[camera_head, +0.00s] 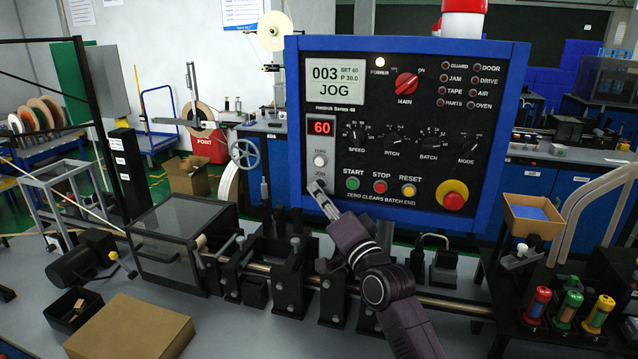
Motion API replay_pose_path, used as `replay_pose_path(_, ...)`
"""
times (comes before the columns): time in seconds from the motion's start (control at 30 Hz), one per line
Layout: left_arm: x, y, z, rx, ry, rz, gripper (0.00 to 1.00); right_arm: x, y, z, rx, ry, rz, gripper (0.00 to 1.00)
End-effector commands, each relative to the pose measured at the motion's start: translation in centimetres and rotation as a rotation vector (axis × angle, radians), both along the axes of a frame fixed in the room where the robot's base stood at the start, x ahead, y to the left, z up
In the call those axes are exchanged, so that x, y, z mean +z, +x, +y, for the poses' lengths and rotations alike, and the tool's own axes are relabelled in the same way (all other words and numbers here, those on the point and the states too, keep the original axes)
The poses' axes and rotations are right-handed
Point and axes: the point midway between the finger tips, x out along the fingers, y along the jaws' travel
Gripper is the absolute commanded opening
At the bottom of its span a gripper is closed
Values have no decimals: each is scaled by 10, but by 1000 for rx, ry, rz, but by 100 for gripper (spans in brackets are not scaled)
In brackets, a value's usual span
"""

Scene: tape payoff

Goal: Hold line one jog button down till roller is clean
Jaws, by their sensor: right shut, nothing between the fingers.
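The blue-framed control panel (480,130) stands upright in the middle. A red readout (321,126) shows 60. My left gripper is not in view.
Green START (353,183), red STOP (380,186) and yellow RESET (408,190) buttons sit right of my gripper, with a red emergency knob (453,199) beyond. Below run a metal shaft (455,305) and black brackets. A cardboard box (130,330) lies front left.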

Motion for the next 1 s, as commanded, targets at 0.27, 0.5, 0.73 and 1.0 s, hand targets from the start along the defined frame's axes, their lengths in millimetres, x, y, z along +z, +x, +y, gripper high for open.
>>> replay_pose_path(0.27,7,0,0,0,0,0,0,1,-8,2,0,1,-1,0)
replay_pose_path(0.5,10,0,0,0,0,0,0,1,-10,3,0,0,0,0)
replay_pose_path(0.73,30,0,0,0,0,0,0,3,-31,10,1,2,2,0)
replay_pose_path(1.0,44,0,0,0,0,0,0,2,-53,17,1,0,1,0)
